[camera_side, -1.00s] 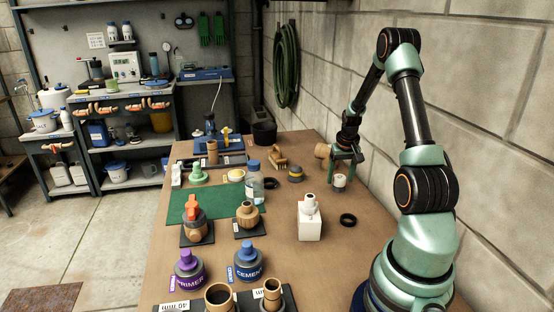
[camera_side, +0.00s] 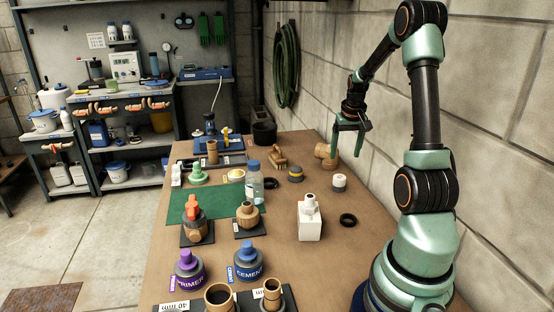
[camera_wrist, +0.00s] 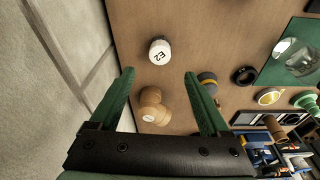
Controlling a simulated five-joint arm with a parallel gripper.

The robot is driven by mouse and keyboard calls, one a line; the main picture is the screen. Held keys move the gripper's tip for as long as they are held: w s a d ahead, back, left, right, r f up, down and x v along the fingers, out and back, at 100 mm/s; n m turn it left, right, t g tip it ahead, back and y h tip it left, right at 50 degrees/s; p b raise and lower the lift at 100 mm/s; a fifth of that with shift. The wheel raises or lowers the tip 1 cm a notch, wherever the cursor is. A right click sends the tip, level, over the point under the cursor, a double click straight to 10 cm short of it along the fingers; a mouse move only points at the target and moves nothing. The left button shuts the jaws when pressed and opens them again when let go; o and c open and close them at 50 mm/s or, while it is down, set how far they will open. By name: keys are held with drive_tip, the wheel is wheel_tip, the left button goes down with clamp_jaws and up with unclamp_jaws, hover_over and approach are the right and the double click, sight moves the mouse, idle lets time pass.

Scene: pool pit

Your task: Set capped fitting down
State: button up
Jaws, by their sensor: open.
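The capped fitting (camera_side: 339,183) is a short piece with a white top, standing upright on the brown table, right of centre. In the wrist view, its white cap (camera_wrist: 160,52) bears a dark mark that looks like "E2", and it lies just beyond the fingertips. My gripper (camera_side: 348,148) is open and empty, with its green fingers pointing down above the table. The fingers (camera_wrist: 160,74) are spread wide and touch nothing.
A tan pipe fitting (camera_side: 325,152) lies close by, behind the capped fitting. A block wall (camera_side: 480,100) rises on the right.

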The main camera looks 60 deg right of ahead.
drive_tip(key=w+a+r+n+t, duration=0.1)
drive_tip(key=w+a+r+n, duration=0.15)
drive_tip(key=a+r, duration=0.4)
drive_tip(key=w+a+r+n+t, duration=0.1)
drive_tip(key=w+a+r+n, duration=0.2)
drive_tip(key=a, duration=0.7)
drive_tip(key=s+a+r+n+t+y, duration=0.1)
drive_tip(key=a+n, duration=0.1)
drive_tip(key=a, duration=0.8)
drive_tip(key=s+a+r+n+t, duration=0.1)
drive_tip(key=s+a+n, duration=0.1)
drive_tip(key=a, duration=0.8)
drive_tip(key=shift+a+r+n+y, duration=0.25)
drive_tip(key=shift+a+n+y, duration=0.1)
drive_tip(key=shift+y, duration=0.05)
